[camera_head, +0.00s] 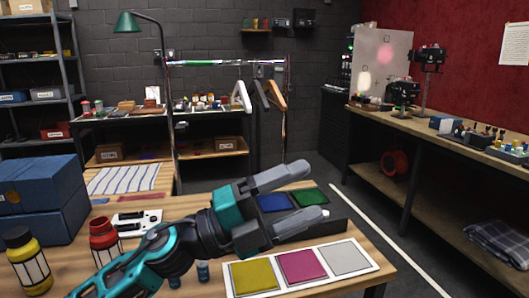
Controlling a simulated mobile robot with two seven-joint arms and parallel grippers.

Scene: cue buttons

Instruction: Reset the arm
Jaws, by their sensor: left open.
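My left gripper (300,198) reaches in from the lower left on my teal and black arm. Its two grey fingers are spread apart, with nothing between them that I can see being held. It hovers above the wooden table (372,284). Beyond and between the fingers lie a blue button (273,202) and a green button (309,197) in a dark panel. Nearer, a white panel (363,264) holds a yellow button (254,276), a magenta button (302,266) and a grey button (345,257). My arm may hide other things behind it. My right gripper is not in view.
Blue boxes (40,198), a yellow bottle (28,262) and a red bottle (104,242) stand at the left of the table. A white device (137,219) lies behind my arm. Floor shows beyond the table's right edge.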

